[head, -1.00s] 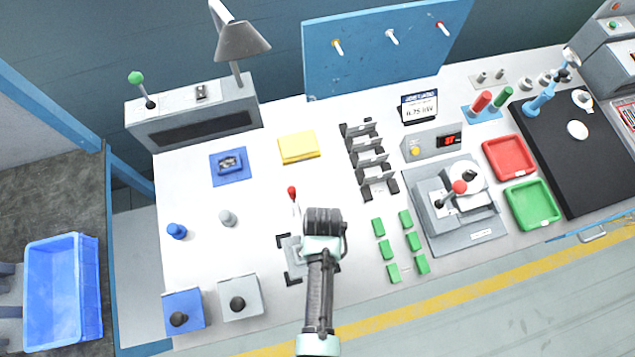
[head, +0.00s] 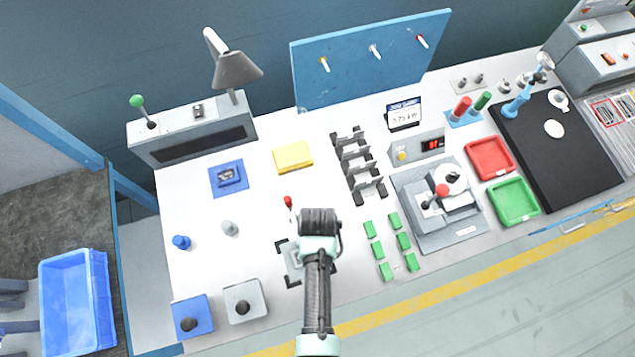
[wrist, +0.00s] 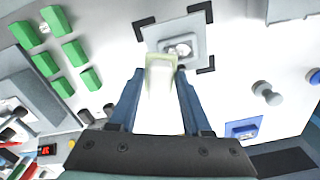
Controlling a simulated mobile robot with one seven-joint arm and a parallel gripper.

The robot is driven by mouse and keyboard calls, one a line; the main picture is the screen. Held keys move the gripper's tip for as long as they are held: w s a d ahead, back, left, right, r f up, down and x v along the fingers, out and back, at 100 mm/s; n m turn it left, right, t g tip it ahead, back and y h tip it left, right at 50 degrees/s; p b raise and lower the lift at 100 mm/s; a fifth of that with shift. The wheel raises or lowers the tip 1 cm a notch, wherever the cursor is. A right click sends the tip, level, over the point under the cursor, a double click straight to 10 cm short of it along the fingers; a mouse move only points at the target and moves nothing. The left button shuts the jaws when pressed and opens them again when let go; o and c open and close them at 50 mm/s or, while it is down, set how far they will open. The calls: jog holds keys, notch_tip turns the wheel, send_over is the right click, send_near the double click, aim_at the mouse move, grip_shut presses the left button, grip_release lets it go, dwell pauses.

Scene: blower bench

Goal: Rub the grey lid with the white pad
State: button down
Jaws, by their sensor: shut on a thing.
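My gripper (wrist: 161,75) is shut on the white pad (wrist: 160,100), a pale block with a slightly greenish far end, seen between the fingers in the wrist view. The grey lid (wrist: 161,36) is a flat square plate with a round silver part in its middle, framed by black corner brackets. The pad's far end overlaps the lid's near edge in the wrist view; whether they touch I cannot tell. In the head view the lid (head: 289,253) shows only partly, left of my gripper (head: 318,225), which hides the pad and the rest of the lid.
Several green blocks (head: 376,250) lie to the right, beside a grey fixture (head: 440,225). A grey box (head: 244,300) and a blue box (head: 193,316) stand front left. The white bench between the lid and the yellow block (head: 293,157) is mostly clear.

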notch_tip(320, 180, up, 3)
jog(key=p, duration=0.3)
jog(key=shift+f, duration=0.1)
dwell(0.5)
